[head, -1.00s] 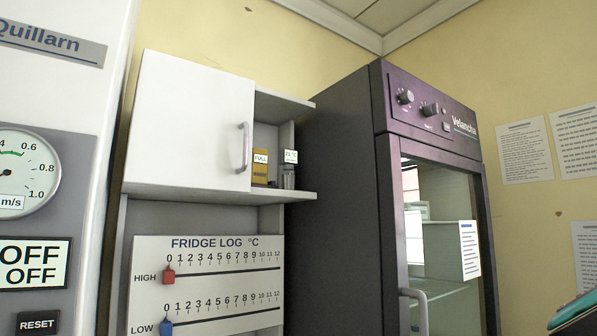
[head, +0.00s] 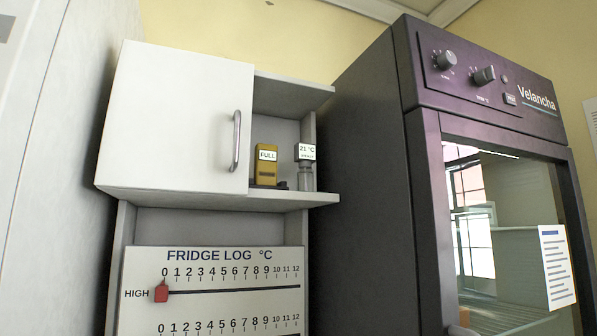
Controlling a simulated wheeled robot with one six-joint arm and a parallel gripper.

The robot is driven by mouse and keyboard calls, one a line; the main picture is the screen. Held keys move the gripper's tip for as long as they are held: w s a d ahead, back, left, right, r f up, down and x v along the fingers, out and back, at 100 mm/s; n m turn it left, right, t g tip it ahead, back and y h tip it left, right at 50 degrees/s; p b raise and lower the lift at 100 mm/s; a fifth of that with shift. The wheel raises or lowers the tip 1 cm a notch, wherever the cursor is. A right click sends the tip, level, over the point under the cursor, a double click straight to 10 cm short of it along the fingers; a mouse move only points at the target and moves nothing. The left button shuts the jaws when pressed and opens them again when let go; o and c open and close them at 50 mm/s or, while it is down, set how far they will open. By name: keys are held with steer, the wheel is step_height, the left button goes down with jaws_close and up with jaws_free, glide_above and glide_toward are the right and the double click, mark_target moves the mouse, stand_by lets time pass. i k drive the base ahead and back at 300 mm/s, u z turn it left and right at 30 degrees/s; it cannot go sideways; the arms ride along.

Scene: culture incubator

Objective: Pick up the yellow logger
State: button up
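The yellow logger (head: 265,170) stands upright on the open right part of the white wall cabinet's shelf (head: 262,200). It has a white label reading FULL near its top. A dark small part shows at its base on the right. My gripper is not in the head view.
A grey device (head: 305,172) with a 21 °C display stands right of the logger. The white cabinet door (head: 178,120) covers the shelf's left. A dark incubator (head: 365,170) rises close on the right. The fridge log board (head: 215,292) with a red slider (head: 161,292) hangs below.

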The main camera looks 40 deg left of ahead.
mark_target(266, 155)
steer(key=u, duration=0.05)
steer(key=i, duration=0.85)
steer(key=u, duration=1.85)
